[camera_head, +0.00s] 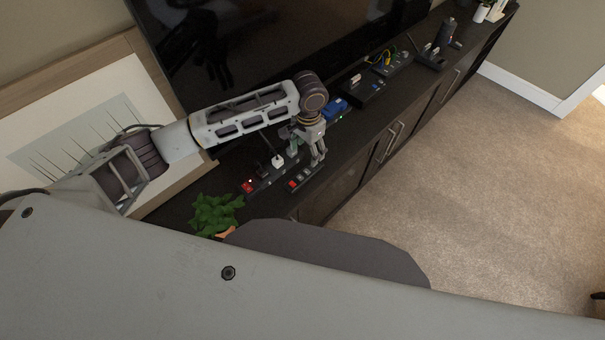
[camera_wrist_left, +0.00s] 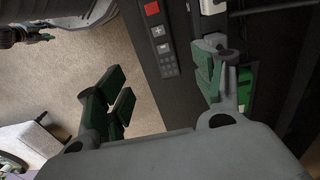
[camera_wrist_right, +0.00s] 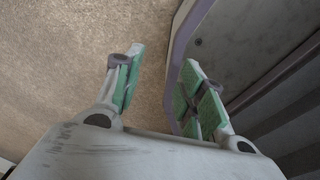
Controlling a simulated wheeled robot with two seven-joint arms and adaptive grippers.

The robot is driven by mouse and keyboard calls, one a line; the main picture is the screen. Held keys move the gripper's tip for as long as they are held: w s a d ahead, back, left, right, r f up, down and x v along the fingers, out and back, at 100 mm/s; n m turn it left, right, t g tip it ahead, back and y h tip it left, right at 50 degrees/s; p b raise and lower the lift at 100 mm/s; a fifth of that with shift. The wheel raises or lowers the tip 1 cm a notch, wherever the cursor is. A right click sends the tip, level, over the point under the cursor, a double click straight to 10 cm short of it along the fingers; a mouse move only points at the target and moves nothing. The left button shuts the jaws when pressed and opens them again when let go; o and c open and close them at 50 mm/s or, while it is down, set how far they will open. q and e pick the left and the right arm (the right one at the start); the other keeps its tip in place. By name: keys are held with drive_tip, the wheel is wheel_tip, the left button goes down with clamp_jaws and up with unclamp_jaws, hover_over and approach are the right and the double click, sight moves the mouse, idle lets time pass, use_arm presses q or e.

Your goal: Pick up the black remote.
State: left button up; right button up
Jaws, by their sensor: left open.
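The black remote (camera_head: 305,178) lies on the dark cabinet top (camera_head: 345,150), near its front edge. It has a red button and a white plus mark, which also show on the remote in the left wrist view (camera_wrist_left: 160,38). My left gripper (camera_head: 306,153) is open and empty, just above the remote in the head view. In the left wrist view the remote shows in the gap between the fingers, apart from both. My right gripper (camera_wrist_right: 163,88) is open and empty, with carpet beyond it; it is not seen in the head view.
A black strip with a red switch (camera_head: 248,186) and a white plug (camera_head: 278,161) lie behind the remote. A green plant (camera_head: 216,213) stands to the left. A blue item (camera_head: 335,106) and several black devices lie farther along. A television (camera_head: 270,40) stands behind. The carpet (camera_head: 480,180) is clear.

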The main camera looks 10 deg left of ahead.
drive_tip(key=shift+w, duration=0.35)
use_arm(q)
hover_over(306, 174)
wheel_tip(306, 174, down, 7)
drive_tip(key=shift+f, duration=0.75)
use_arm(e)
drive_tip(key=shift+w+d+f, duration=0.15)
drive_tip(key=shift+d, duration=0.05)
use_arm(q)
drive_tip(key=shift+f, duration=0.1)
